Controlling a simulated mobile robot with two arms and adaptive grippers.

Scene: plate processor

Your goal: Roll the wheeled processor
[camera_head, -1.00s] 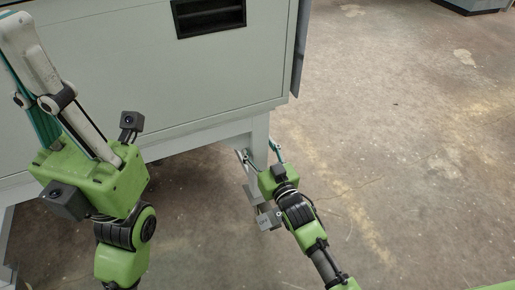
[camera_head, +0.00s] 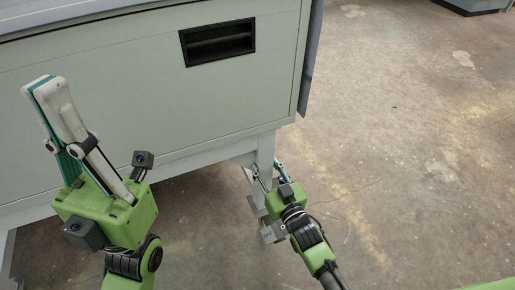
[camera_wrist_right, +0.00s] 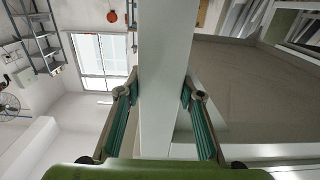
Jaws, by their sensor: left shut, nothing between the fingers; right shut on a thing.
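The wheeled processor (camera_head: 130,85) is a large pale grey cabinet on legs, filling the upper left of the head view. A recessed black handle (camera_head: 217,42) is on its front. My right gripper (camera_head: 268,172) is shut on the cabinet's right front leg (camera_head: 265,150). In the right wrist view, the leg (camera_wrist_right: 165,70) runs between the two fingers (camera_wrist_right: 160,92). My left gripper (camera_head: 45,88) is shut and empty, its fingers pointing up in front of the cabinet's left part. Whether it touches the panel I cannot tell. The wheels cannot be made out.
Open concrete floor (camera_head: 410,150) lies to the right of the cabinet and in front of it. A dark-based unit (camera_head: 470,6) stands far off at the top right.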

